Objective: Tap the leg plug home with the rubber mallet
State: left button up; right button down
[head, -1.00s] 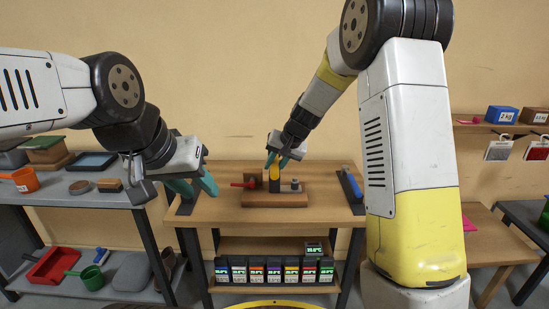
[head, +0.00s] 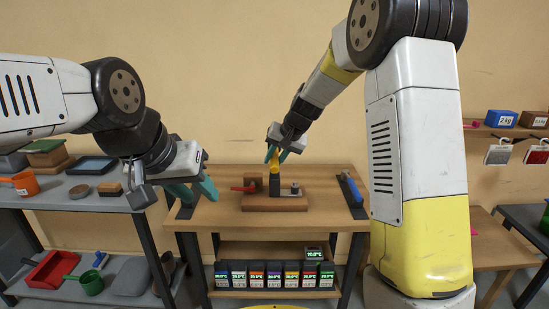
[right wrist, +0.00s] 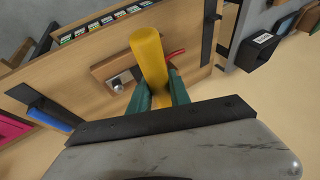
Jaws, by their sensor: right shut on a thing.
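My right gripper (head: 273,154) is shut on a yellow cylinder (head: 274,165), held roughly upright above the wooden block (head: 258,207) on the table. The cylinder also fills the middle of the right wrist view (right wrist: 149,62). It may be the mallet's handle; no mallet head shows clearly. A dark upright piece (head: 274,185) shows just below it on the block; I cannot tell whether they touch. A small grey round part (head: 295,188), possibly the plug, is on the block's right. My left gripper (head: 194,192) is open and empty at the table's left edge.
A red piece (head: 243,188) lies at the block's left. A long blue object (head: 351,189) lies at the table's right edge. Several labelled boxes (head: 265,276) stand on the shelf below. A grey side table (head: 60,200) stands left. The bare tabletop (head: 225,213) around the block is clear.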

notch_tip(320, 180, down, 7)
jog(key=shift+s+a+r, duration=0.1)
jog(key=shift+s+r, duration=0.05)
jog(key=shift+r, duration=1.25)
jog(key=shift+s+a+r, duration=0.1)
jog(key=shift+s+r, duration=0.05)
jog(key=shift+r, duration=1.2)
